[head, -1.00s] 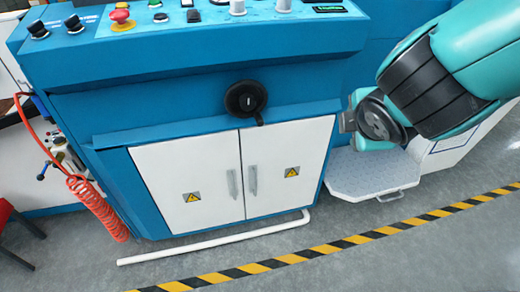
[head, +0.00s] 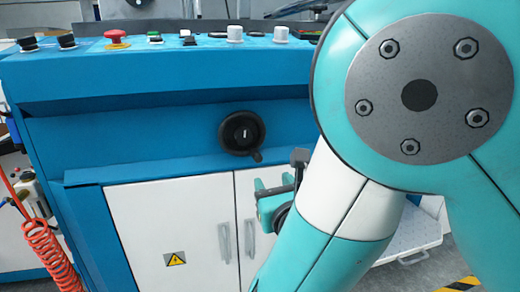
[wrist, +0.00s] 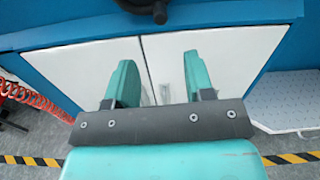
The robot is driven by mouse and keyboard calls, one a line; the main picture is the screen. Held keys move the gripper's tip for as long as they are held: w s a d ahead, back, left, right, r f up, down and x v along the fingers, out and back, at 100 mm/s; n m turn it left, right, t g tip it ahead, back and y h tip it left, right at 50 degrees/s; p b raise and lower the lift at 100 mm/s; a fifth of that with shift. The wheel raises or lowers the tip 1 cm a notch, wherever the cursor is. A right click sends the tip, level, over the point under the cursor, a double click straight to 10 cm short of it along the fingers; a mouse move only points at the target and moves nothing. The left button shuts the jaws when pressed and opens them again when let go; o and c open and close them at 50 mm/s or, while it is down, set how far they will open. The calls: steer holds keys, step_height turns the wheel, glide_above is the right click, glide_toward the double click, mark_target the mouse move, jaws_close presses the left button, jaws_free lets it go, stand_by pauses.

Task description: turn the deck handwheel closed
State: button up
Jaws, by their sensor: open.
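The deck handwheel (head: 241,132) is a black round wheel with a pale mark at its hub, on the blue front of the machine. Its small handle knob (head: 256,157) sits at the lower right of the rim. In the wrist view only a dark lower part of the handwheel (wrist: 146,7) shows at the top edge. My gripper (wrist: 160,78) is open and empty, its two teal fingers apart in front of the white cabinet doors. It is below the handwheel and not touching it. In the head view my arm partly hides the gripper.
White cabinet doors (head: 165,235) with handles are below the wheel. Above it is a control panel with a red stop button (head: 117,37) and several knobs. A coiled red hose (head: 48,250) hangs at left. A grey step plate (wrist: 290,100) is at right.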

mark_target(259, 160)
steer(key=p+x, duration=0.2)
steer(key=p, duration=0.1)
steer(key=p+x, duration=0.3)
steer(key=p, duration=0.1)
steer(key=p+x, duration=0.2)
steer(key=p, duration=0.1)
steer(key=shift+w+r+p, duration=0.35)
steer(key=shift+f+p+x, duration=0.2)
steer(key=shift+p+x, duration=0.05)
steer(key=shift+x, duration=1.35)
steer(key=shift+f+p+x, duration=0.15)
steer(key=shift+p+x, duration=0.05)
steer(key=shift+x, duration=1.35)
steer(key=shift+c, duration=0.3)
jaws_close()
